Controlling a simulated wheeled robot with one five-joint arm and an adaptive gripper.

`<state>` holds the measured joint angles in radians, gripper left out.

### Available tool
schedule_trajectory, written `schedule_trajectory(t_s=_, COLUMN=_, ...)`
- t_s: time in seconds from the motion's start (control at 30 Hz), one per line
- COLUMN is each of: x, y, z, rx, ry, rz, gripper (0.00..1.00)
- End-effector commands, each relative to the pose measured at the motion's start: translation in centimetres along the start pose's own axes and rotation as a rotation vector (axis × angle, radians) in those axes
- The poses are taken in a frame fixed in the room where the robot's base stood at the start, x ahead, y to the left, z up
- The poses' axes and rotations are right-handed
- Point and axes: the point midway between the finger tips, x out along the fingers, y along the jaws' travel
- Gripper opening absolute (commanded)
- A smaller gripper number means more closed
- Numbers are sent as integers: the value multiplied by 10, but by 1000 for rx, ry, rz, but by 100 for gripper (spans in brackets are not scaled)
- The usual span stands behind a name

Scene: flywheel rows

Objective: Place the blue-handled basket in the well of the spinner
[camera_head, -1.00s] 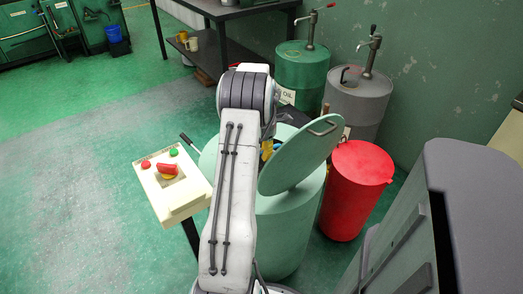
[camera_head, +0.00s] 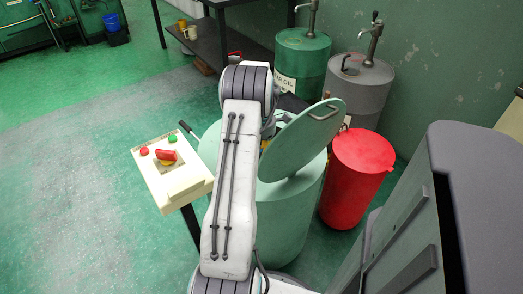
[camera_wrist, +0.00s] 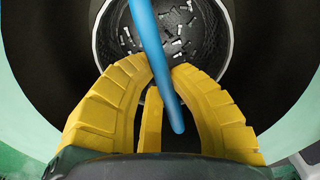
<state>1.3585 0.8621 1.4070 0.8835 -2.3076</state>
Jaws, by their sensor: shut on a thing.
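My gripper (camera_wrist: 163,72) has yellow fingers closed around the blue handle (camera_wrist: 148,28) of the basket (camera_wrist: 215,30). The basket is a round mesh basket with a pale rim and small metal parts inside, seen below the fingers in the wrist view. It lies within the dark round well (camera_wrist: 270,65) of the spinner; whether it rests on the bottom I cannot tell. In the head view the spinner (camera_head: 290,215) is a pale green drum with its round lid (camera_head: 303,140) raised at the right. My arm hides most of the opening, the gripper and the basket.
A cream control box (camera_head: 175,180) with red and green buttons stands left of the spinner. A red bin (camera_head: 355,185) is close at its right. Green (camera_head: 300,65) and grey (camera_head: 355,95) drums stand behind, beside a dark shelf table (camera_head: 215,45). Open floor lies left.

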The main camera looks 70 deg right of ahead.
Motion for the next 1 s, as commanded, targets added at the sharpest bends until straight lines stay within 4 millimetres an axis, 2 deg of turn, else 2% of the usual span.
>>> schedule_trajectory(t_s=0.1, x=1, y=1, z=1, rx=0, ry=-3, rz=3, gripper=0)
schedule_trajectory(t_s=0.13, x=3, y=0, z=0, rx=0, ry=0, rz=0, gripper=16)
schedule_trajectory(t_s=0.4, x=2, y=0, z=0, rx=0, ry=0, rz=0, gripper=39)
schedule_trajectory(t_s=0.77, x=-4, y=0, z=0, rx=0, ry=-1, rz=1, gripper=39)
schedule_trajectory(t_s=0.87, x=-15, y=1, z=0, rx=0, ry=-2, rz=2, gripper=39)
schedule_trajectory(t_s=1.0, x=-39, y=1, z=0, rx=0, ry=-3, rz=3, gripper=39)
